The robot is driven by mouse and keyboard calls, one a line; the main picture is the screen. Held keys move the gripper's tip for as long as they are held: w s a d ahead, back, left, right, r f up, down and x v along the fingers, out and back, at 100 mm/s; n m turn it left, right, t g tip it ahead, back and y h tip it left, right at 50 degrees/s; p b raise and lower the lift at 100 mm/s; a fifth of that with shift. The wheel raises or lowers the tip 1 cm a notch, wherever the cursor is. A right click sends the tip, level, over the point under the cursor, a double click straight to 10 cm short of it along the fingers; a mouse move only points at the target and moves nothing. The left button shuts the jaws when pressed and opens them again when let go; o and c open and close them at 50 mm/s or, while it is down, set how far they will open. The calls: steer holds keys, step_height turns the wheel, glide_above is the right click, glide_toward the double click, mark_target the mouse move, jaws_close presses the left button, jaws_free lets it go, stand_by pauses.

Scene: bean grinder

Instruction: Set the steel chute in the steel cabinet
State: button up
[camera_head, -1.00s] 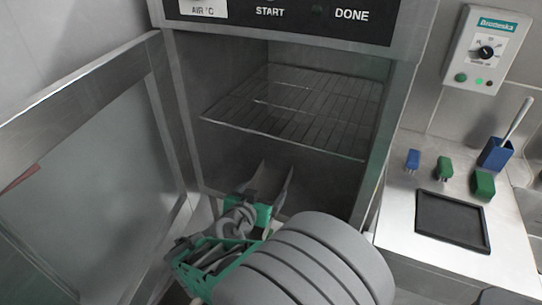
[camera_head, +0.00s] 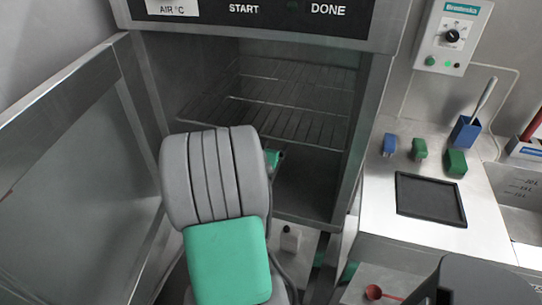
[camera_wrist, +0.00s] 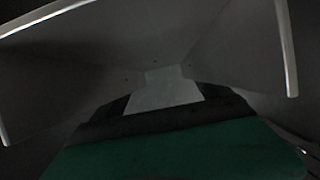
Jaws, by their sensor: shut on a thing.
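The steel cabinet (camera_head: 370,130) stands open ahead, with a wire rack (camera_head: 290,95) across its inside and clear space under it. In the head view my arm covers the steel chute and nearly all of my gripper (camera_head: 273,160); only a green bit shows at the cabinet's opening. In the wrist view the steel chute (camera_wrist: 215,55) fills the picture as a grey trough with bright rims. My gripper (camera_wrist: 165,112) is shut on it at its near end. How deep the chute is in the cabinet cannot be told.
The cabinet door (camera_head: 85,170) hangs open at left. A steel counter at right holds a black tray (camera_head: 430,198), small blue and green blocks (camera_head: 455,163) and a blue holder (camera_head: 465,132). A control box (camera_head: 453,37) is on the wall. A red scoop (camera_head: 374,292) lies at lower right.

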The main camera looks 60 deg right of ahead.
steer(key=shift+x, duration=0.85)
step_height(320, 180, down, 6)
steer(key=shift+r, duration=0.1)
steer(key=shift+w+d+f, duration=0.1)
steer(key=shift+d+f, duration=0.1)
steer(key=shift+f, duration=0.2)
steer(key=o, duration=1.8)
steer(key=shift+a, duration=0.1)
steer(key=shift+r, duration=0.15)
